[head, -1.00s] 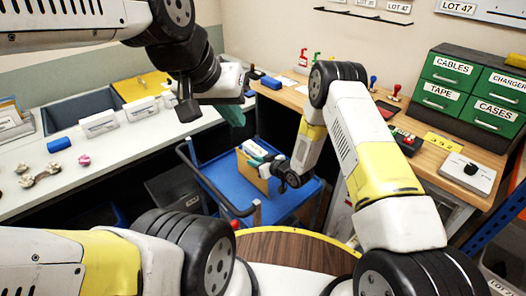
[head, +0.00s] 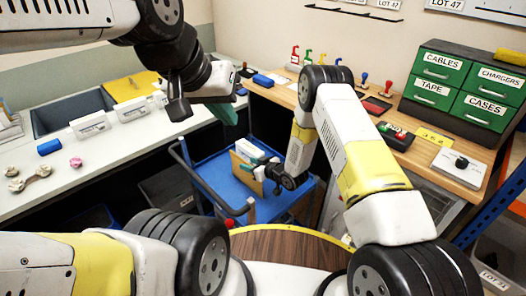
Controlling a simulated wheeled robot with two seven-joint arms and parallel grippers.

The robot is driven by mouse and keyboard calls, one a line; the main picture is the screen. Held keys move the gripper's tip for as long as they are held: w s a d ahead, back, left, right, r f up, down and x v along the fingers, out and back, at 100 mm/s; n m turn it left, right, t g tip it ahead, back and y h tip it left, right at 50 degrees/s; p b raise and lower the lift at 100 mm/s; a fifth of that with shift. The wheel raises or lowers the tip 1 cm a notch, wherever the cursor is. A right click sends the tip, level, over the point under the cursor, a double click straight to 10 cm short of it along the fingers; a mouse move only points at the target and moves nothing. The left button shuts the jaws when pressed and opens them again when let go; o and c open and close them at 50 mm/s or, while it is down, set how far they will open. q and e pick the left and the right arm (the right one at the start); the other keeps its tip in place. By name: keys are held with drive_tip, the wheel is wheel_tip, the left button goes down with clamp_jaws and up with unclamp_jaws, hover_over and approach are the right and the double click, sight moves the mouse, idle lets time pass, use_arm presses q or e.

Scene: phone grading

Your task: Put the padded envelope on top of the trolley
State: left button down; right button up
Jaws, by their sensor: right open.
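The blue trolley (head: 225,196) stands in the gap between the two counters. A tan, flat piece that looks like the padded envelope (head: 244,174) stands upright on the trolley's top, with a white piece (head: 249,149) right behind it. My right gripper (head: 262,168) is open at the envelope's right edge, low over the trolley; whether it touches the envelope I cannot tell.
The trolley's dark handle (head: 205,180) runs along its left side. The white counter (head: 95,165) on the left holds a grey tray and white boxes. The wooden counter (head: 405,155) on the right holds stamps and green drawers (head: 465,85). A round wooden top (head: 290,250) is close in front.

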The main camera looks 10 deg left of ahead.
drive_tip(key=v, duration=1.1)
drive_tip(key=w+d+r+m+t+h, duration=0.1)
drive_tip(key=w+d+r+h, duration=0.1)
drive_tip(key=w+d+r, duration=0.3)
drive_tip(key=w+d+r+m+h, duration=0.1)
drive_tip(key=d+r+h, duration=0.1)
drive_tip(key=r, duration=0.5)
drive_tip(key=s+d+r+m+h, duration=0.35)
drive_tip(key=d+r, duration=0.65)
drive_tip(key=r, duration=0.5)
drive_tip(key=s+d+r+m+g+h, duration=0.1)
drive_tip(key=s+d+r, duration=0.2)
drive_tip(key=s+r, duration=0.15)
drive_tip(key=s+d+r+m+h, duration=0.1)
drive_tip(key=s+d+r, duration=0.15)
drive_tip(key=s, duration=0.35)
drive_tip(key=s+r+m+g, duration=0.2)
drive_tip(key=s+r, duration=0.2)
drive_tip(key=s, duration=1.3)
drive_tip(key=shift+s+d+y, duration=0.25)
drive_tip(key=shift+d+y, duration=0.2)
drive_tip(key=shift+r, duration=0.15)
